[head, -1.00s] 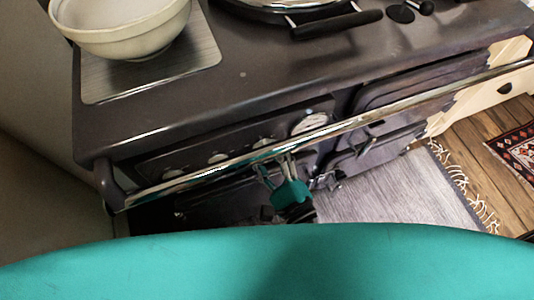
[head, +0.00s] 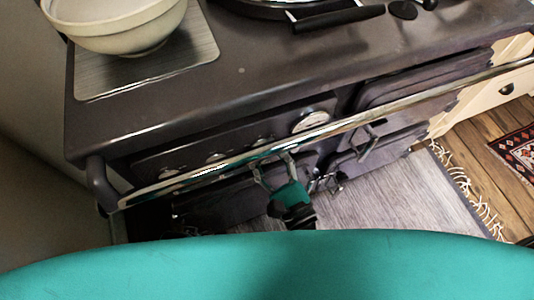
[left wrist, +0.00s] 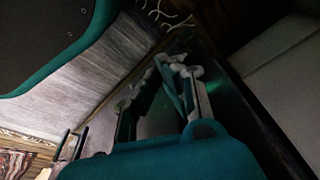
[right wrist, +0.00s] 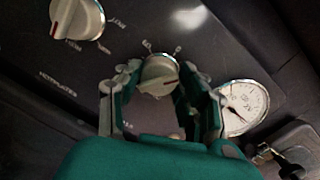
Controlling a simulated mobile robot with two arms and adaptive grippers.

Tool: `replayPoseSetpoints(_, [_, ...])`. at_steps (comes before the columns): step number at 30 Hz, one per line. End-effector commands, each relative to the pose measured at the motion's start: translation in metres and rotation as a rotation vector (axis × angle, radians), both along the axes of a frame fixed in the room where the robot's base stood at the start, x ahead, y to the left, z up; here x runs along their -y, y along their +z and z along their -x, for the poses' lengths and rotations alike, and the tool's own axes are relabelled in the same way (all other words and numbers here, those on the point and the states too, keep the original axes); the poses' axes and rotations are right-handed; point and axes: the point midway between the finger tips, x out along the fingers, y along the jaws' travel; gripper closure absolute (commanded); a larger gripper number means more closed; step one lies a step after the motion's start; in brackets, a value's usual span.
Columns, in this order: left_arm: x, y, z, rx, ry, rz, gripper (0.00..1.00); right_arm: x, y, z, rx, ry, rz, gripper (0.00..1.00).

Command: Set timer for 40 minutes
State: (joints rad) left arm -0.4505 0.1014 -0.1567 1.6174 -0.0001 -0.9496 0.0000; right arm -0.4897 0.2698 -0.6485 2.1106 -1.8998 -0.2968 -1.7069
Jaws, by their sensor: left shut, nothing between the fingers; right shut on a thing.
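In the right wrist view, a round white timer knob (right wrist: 158,74) with a short red mark sits on the dark stove panel, with a 0 and another number printed above it. In the left wrist view, my left gripper (left wrist: 156,72) is shut and empty, away from the panel, over dark surroundings.
A chrome rail (head: 400,105) runs across the stove front, close above my right gripper. Another knob with a red mark (right wrist: 77,17) and a round gauge (right wrist: 244,106) flank the timer knob. A cream bowl (head: 115,27) stands on the stove top. A grey rug (head: 390,195) covers the floor.

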Motion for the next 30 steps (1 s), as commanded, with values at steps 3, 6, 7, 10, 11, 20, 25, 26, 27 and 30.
replayPoseSetpoints(3, [0.000,0.000,0.000,0.000,0.000,0.000,1.00,0.000,0.001,0.000,0.001,0.000,0.000,0.94])
replayPoseSetpoints(6, [0.000,0.000,0.000,0.000,0.000,0.000,1.00,0.000,0.001,0.000,0.001,0.000,0.000,0.60])
replayPoseSetpoints(7, [0.000,0.000,0.000,-0.001,0.000,-0.001,1.00,0.000,0.001,0.000,0.001,0.000,0.000,0.56])
replayPoseSetpoints(10, [0.000,0.000,0.000,-0.001,0.000,-0.001,1.00,0.000,0.001,0.000,0.001,0.000,0.001,0.43])
replayPoseSetpoints(11, [0.000,0.000,0.000,-0.001,0.000,-0.001,1.00,0.000,0.001,0.000,0.001,0.000,0.001,0.39])
replayPoseSetpoints(20, [0.000,0.000,0.000,0.001,-0.001,0.001,1.00,0.000,0.000,0.001,0.000,0.001,0.002,0.38])
replayPoseSetpoints(25, [0.000,0.000,0.000,0.001,-0.001,0.001,1.00,0.007,-0.002,0.019,-0.001,0.003,0.006,0.38])
replayPoseSetpoints(26, [0.000,0.000,0.000,0.001,-0.001,0.001,1.00,0.009,-0.003,0.024,-0.002,0.005,0.006,0.38])
replayPoseSetpoints(27, [0.000,0.000,0.000,0.001,-0.001,0.000,1.00,0.013,-0.003,0.031,-0.001,0.006,0.006,0.38])
replayPoseSetpoints(30, [0.000,0.000,0.000,0.001,0.000,0.000,1.00,0.021,-0.005,0.052,-0.003,0.005,0.007,0.38])
